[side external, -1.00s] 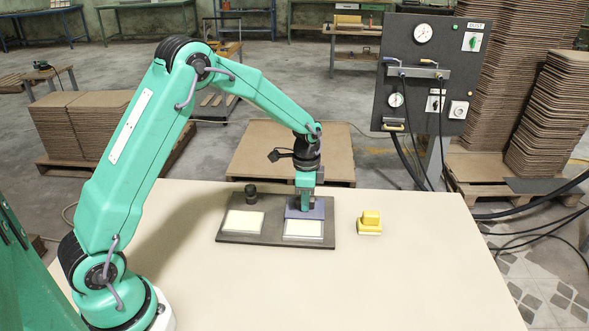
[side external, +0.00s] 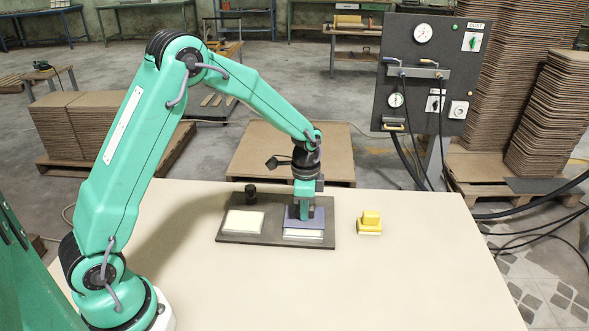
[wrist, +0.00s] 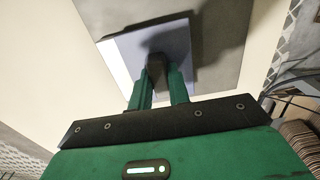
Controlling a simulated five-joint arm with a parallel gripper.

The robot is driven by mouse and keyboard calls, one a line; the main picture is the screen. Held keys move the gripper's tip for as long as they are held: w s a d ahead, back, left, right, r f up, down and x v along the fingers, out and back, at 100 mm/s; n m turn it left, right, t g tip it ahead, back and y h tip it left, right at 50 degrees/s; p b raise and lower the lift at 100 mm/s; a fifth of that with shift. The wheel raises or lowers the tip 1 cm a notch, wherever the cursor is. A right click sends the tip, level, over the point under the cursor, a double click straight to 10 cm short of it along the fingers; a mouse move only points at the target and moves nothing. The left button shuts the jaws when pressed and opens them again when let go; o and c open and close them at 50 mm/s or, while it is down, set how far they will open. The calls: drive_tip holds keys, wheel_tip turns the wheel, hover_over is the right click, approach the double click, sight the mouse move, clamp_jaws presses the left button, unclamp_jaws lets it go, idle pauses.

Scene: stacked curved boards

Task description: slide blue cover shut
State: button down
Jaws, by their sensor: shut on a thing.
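The blue cover (side external: 318,222) is a flat plate over the right-hand cream pad (side external: 303,234) on a dark base (side external: 266,238). It hides most of that pad and leaves a narrow cream strip bare at the front. My gripper (side external: 304,214) points down at the cover. In the wrist view, my fingers (wrist: 160,85) are closed on a dark grip piece (wrist: 156,64) standing on the blue cover (wrist: 125,50). The lower end of the grip piece is partly hidden by the fingers.
A left-hand cream pad (side external: 244,222) lies uncovered on the base, with a black knob (side external: 250,191) behind it. A yellow block (side external: 370,222) stands to the right of the base. The cream table (side external: 400,280) is clear in front.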

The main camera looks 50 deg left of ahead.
drive_tip(key=shift+s+d+r, duration=0.1)
drive_tip(key=shift+s+d, duration=0.8)
drive_tip(key=shift+d, duration=0.1)
drive_tip(key=c, duration=1.3)
unclamp_jaws()
drive_tip(key=shift+s, duration=0.1)
drive_tip(key=shift+r, duration=3.45)
